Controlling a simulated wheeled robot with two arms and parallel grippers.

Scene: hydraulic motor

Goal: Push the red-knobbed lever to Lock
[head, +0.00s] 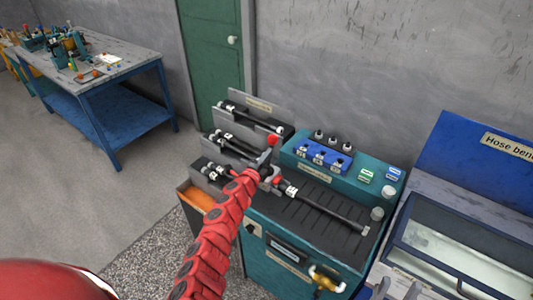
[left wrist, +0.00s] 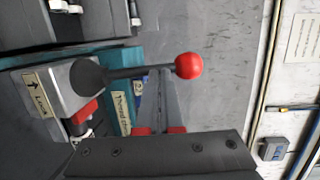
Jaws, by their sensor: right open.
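The red-knobbed lever shows in the head view with its red ball knob (head: 274,139) above the near left of the teal bench. In the left wrist view, its dark rod (left wrist: 125,73) runs sideways from a grey block to the red knob (left wrist: 189,66). A label (left wrist: 38,94) with an arrow, seemingly reading Lock, is beside the block. My left gripper (head: 267,171) is just below the knob. Its fingers (left wrist: 158,75) look closed together, with tips at the rod near the knob. I cannot tell whether they touch it.
The teal bench (head: 263,268) holds a hose (head: 335,211) on a black ribbed tray and a blue block (head: 318,154). Grey racks with hose fittings (head: 238,110) stand behind left. A hose bench (head: 445,235) is at right, a blue table (head: 125,125) far left. Floor at left is clear.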

